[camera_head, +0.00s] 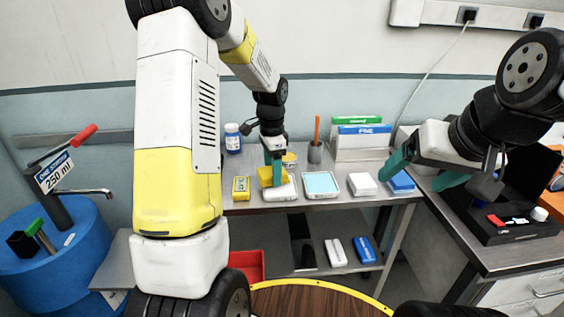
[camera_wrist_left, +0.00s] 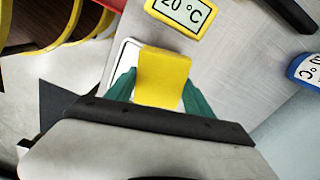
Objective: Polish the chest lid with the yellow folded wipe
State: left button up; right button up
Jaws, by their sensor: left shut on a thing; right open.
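The yellow folded wipe (camera_head: 265,175) is between the green fingers of my left gripper (camera_head: 274,166), at the back bench. In the left wrist view the wipe (camera_wrist_left: 164,72) sits between both fingers, over a white flat thing (camera_wrist_left: 121,62) that it partly hides. In the head view this white thing (camera_head: 280,191) lies just under the wipe; I cannot tell whether they touch. A brown wooden surface with a yellow rim (camera_head: 318,297) shows at the bottom; I cannot tell which thing is the chest lid. My right gripper (camera_head: 423,176) is open and empty, above the right side of the bench.
On the bench stand a yellow display box (camera_head: 241,189), a light-blue-topped tray (camera_head: 321,184), a white block (camera_head: 362,184), a blue block (camera_head: 402,182), a pen cup (camera_head: 315,151) and a blue-labelled bottle (camera_head: 233,138). A blue drum (camera_head: 60,260) stands left, a black case (camera_head: 500,222) right.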

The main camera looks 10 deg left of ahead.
pick_arm(q)
jog(key=shift+f, duration=0.6)
dwell(1.5)
jog(key=shift+r, duration=3.55)
jog(key=shift+s, duration=0.1)
